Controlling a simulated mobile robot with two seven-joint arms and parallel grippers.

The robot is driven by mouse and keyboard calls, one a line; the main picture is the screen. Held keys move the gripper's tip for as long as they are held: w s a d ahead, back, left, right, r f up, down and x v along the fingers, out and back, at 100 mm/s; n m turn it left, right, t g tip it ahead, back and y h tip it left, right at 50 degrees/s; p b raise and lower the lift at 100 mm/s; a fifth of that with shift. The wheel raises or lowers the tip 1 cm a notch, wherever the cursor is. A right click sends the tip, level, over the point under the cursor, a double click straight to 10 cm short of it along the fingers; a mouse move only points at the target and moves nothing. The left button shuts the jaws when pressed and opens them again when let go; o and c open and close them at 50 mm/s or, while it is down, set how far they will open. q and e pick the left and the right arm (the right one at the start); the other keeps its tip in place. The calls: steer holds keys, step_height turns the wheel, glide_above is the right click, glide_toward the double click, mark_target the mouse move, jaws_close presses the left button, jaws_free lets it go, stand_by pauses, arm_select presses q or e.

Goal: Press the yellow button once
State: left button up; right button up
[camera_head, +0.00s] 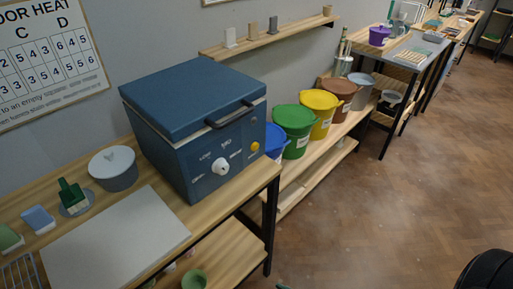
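The yellow button (255,146) is a small round knob on the front panel of a blue box-shaped kiln (190,99). It sits at the right side of the panel, right of a white dial (220,166) with lettering around it. The kiln stands on a wooden table with its lid down and a dark handle (230,114) along the lid's front edge. Nothing covers the button. Neither of my grippers shows in the head view.
A pale board (115,240), a lidded grey pot (113,168) and a green brush (72,194) lie left of the kiln. Coloured buckets, among them a green one (295,128), line a low shelf to the right. Brown floor (360,220) in front is open. A dark rounded object (488,270) shows bottom right.

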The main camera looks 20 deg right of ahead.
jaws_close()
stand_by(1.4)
